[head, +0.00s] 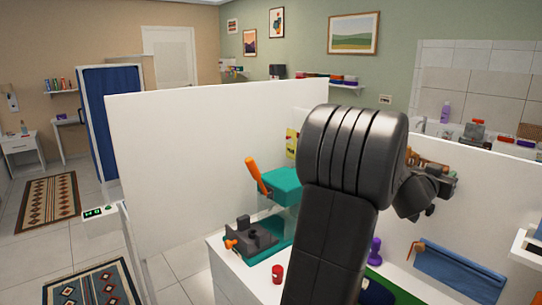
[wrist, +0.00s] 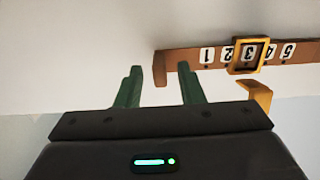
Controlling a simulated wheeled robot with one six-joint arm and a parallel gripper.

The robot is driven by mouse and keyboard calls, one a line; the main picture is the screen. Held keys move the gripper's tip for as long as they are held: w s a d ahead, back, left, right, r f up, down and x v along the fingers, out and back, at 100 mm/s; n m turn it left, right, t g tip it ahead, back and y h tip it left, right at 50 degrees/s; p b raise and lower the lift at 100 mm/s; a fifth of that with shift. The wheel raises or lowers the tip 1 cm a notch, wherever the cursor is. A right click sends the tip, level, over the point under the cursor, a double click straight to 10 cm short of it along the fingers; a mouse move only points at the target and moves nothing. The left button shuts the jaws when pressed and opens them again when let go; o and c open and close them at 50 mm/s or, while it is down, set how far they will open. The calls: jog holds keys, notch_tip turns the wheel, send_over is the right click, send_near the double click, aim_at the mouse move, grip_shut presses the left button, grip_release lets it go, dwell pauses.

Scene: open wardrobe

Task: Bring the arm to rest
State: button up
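In the wrist view my gripper (wrist: 160,70) has its two green fingers spread apart, with nothing held between them. A yellow slider frame (wrist: 247,55) on the rail surrounds the number 3. It is to the right of the fingers and apart from them. In the head view my dark arm rises in front of the scene and bends to the right; it hides much of the gripper end.
A tall white panel (head: 190,150) stands behind a white counter (head: 235,283). A blue cloth (head: 460,275) hangs at the right.

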jog(key=shift+d+f+b, duration=0.35)
jog(key=shift+b, duration=0.4)
jog(key=r+p+v, duration=0.2)
jog(key=v, duration=1.3)
jog(key=p+x, duration=0.1)
jog(key=x, duration=1)
jog(key=shift+w+f, duration=0.2)
jog(key=shift+a, duration=0.15)
